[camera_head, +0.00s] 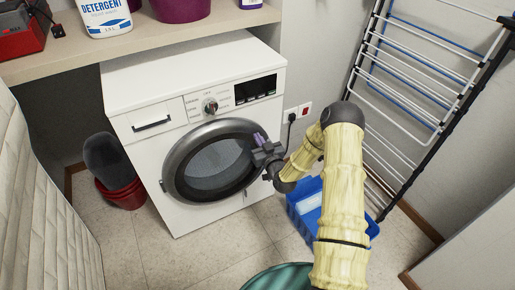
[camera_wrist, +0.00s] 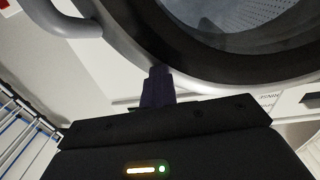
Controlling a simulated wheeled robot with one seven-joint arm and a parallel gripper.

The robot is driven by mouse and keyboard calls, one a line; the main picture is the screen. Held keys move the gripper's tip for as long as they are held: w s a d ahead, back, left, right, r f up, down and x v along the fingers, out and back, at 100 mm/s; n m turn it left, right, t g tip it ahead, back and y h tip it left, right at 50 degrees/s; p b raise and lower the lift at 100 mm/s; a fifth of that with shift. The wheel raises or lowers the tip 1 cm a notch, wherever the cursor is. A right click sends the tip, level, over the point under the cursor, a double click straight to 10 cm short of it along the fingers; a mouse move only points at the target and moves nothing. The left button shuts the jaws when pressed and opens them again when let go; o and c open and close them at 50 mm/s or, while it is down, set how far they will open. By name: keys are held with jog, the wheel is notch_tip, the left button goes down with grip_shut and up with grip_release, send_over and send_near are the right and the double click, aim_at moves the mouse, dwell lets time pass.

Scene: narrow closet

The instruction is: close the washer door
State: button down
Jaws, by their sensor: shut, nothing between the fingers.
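The white washer (camera_head: 165,185) stands under a shelf. Its round washer door (camera_head: 180,155), a grey ring with dark glass, lies over the front opening, flush or nearly so; I cannot tell whether it is latched. My gripper (camera_head: 259,138) is shut and empty at the door's upper right edge in the head view. In the wrist view the purple fingertips (camera_wrist: 159,78) are together at the dark rim of the door (camera_wrist: 195,62), touching it or very close. The wrist view also shows a curved grey handle-like part (camera_wrist: 62,22) at top left. The actual contact point is unclear.
A blue crate (camera_head: 304,204) sits on the floor right of the washer, below my arm. A drying rack (camera_head: 420,63) leans at the right wall. A red bucket (camera_head: 122,194) stands left. A green round container (camera_head: 280,278) is at the front. Detergent (camera_head: 105,18) stands on the shelf.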

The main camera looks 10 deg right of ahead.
jog(key=shift+w+r+y, duration=0.15)
jog(key=shift+w+r, duration=0.1)
jog(key=shift+w, duration=0.2)
jog(key=shift+w+r+y, duration=0.15)
jog(key=shift+w+r, duration=0.05)
jog(key=shift+w, duration=0.25)
jog(key=p+v, duration=0.1)
jog(key=v, duration=1.4)
jog(key=shift+f+p, duration=0.4)
jog(key=shift+w+a+n, duration=0.1)
jog(key=shift+a+n, duration=0.1)
jog(key=shift+n, duration=0.1)
